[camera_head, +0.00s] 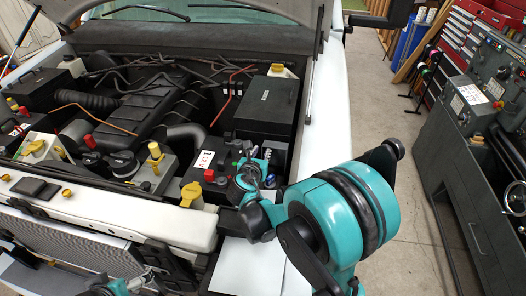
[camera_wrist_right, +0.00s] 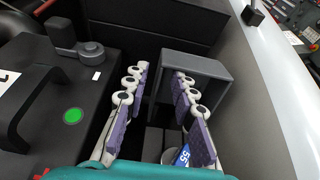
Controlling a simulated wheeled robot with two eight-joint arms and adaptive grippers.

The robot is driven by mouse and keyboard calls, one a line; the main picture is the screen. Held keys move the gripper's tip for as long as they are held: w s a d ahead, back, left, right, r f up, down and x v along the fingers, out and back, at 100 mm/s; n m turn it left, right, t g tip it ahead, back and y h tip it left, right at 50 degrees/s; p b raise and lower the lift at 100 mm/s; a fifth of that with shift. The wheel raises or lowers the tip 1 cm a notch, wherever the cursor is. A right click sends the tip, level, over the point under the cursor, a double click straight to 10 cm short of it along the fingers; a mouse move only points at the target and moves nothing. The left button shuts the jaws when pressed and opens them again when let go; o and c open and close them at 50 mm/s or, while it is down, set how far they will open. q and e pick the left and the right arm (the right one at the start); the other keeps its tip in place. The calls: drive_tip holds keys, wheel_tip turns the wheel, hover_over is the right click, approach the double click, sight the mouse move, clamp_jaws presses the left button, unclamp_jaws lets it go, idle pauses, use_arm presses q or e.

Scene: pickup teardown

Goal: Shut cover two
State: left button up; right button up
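My right gripper (camera_head: 268,160) reaches into the right side of the engine bay, between the battery (camera_head: 207,170) and the white fender. In the right wrist view the gripper (camera_wrist_right: 161,76) is open, with its purple-padded fingers apart and nothing clearly held between them. A grey box-like cover (camera_wrist_right: 205,64) stands just beyond the fingertips, its right part behind the right finger; contact cannot be told. A blue label reading 55 (camera_wrist_right: 182,156) shows low between the fingers. No number two is readable on any cover. My left gripper (camera_head: 145,281) is small and partly cut off at lower left.
A black lidded box (camera_head: 266,104) stands behind the right gripper. The battery's handle and green dot (camera_wrist_right: 73,115) are close on the left in the wrist view. The white fender (camera_wrist_right: 258,80) bounds the right. A white sheet (camera_head: 247,268) lies in front.

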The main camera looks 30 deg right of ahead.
drive_tip(key=shift+w+d+f, duration=0.25)
drive_tip(key=shift+w+d, duration=0.1)
drive_tip(key=shift+w, duration=0.15)
clamp_jaws()
drive_tip(key=shift+s+a, duration=0.1)
drive_tip(key=shift+v, duration=1.05)
drive_tip(key=shift+r, duration=0.1)
